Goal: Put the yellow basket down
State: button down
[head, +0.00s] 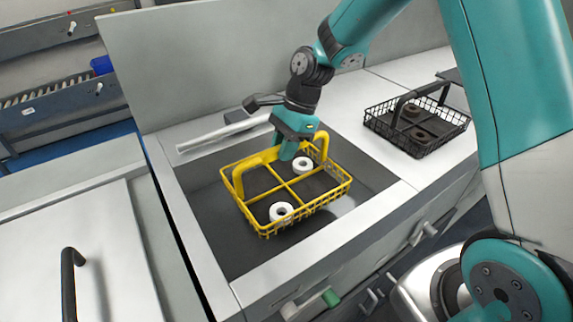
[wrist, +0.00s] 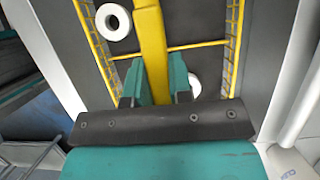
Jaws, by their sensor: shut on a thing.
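The yellow basket (head: 313,205) is a wire crate with a tall handle and divided compartments. It is in or just above the dark recessed basin (head: 240,255) of the grey counter; I cannot tell whether it touches the floor. My gripper (head: 289,150) is shut on the basket's handle from above. In the wrist view the yellow handle (wrist: 150,40) runs between my two teal fingers (wrist: 157,85). Two white rings lie in the basket, one in the near compartment (head: 281,212) and one in the far right (head: 303,164).
A black wire basket (head: 428,141) with dark rings stands on the counter to the right. A grey bar-shaped fixture (head: 222,134) lies along the basin's back left edge. A lid with a black handle (head: 70,280) is at the front left. The basin has bare floor around the basket.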

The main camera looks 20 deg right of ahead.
send_over(284, 184)
jog(key=shift+f, duration=2.45)
jog(key=shift+s+f, duration=0.1)
jog(key=c, duration=1)
grip_release()
jog(key=shift+f, duration=0.1)
jog(key=v, duration=1.2)
jog(key=shift+s+a+r, duration=0.1)
jog(key=shift+a+r, duration=0.05)
jog(key=shift+r, duration=0.1)
jog(key=s+a+r+n, duration=0.2)
jog(key=s+n, duration=0.5)
jog(key=s, duration=0.1)
jog(key=s+a+r+n, duration=0.2)
jog(key=s+a+n, duration=0.1)
jog(key=s+n, duration=0.4)
jog(key=s+a+r+n, duration=0.3)
jog(key=s+n, duration=0.5)
jog(key=shift+s+a+n+t, duration=0.25)
jog(key=shift+s+n+t, duration=0.05)
jog(key=shift+n+t, duration=0.1)
